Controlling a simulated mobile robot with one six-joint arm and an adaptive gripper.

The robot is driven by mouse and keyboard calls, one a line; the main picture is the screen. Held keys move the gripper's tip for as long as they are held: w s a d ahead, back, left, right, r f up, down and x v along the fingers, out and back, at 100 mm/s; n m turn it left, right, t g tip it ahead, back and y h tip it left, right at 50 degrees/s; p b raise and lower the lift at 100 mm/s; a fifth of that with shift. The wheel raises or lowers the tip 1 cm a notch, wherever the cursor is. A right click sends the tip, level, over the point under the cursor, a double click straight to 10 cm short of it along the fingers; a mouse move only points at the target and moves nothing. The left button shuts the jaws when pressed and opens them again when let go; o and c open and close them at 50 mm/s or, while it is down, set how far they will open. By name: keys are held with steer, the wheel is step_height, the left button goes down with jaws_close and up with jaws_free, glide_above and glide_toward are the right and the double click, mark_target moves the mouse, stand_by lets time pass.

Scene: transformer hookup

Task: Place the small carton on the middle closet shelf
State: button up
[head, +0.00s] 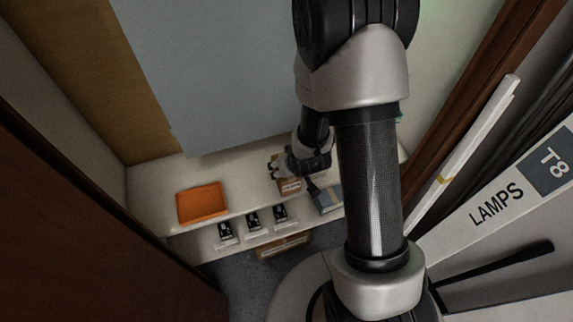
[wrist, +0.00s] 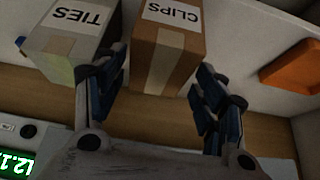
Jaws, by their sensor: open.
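A small brown carton (wrist: 165,50) labelled CLIPS shows in the wrist view, with a strip of tape down its near face. In the head view the carton (head: 290,187) is on the upper visible shelf (head: 155,190), partly hidden by my gripper (head: 283,168). In the wrist view my gripper (wrist: 160,75) is open, one finger on each side of the carton's near end. A gap shows by the right finger; the left finger is close to the carton, and I cannot tell if it touches.
A grey box (wrist: 70,40) labelled TIES stands just left of the carton. An orange tray (head: 203,203) is on the same shelf, with bare shelf between. Several small devices (head: 253,221) stand on the shelf below. A brown door (head: 80,220) bounds the left.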

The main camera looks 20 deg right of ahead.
steer(key=p+v, duration=0.1)
steer(key=v, duration=0.5)
steer(key=shift+r+p, duration=0.25)
steer(key=shift+p, duration=0.1)
steer(key=p+v, duration=0.2)
steer(key=p, duration=0.4)
steer(key=shift+s+r+p, duration=0.1)
steer(key=shift+r+p, duration=0.1)
steer(key=shift+p, duration=0.1)
steer(key=s+r, duration=0.3)
steer(key=r, duration=1.7)
steer(key=s+a+r+g, duration=0.1)
steer(key=s+a+r, duration=0.2)
steer(key=s+r, duration=0.7)
steer(key=s, duration=0.4)
steer(key=shift+r, duration=0.3)
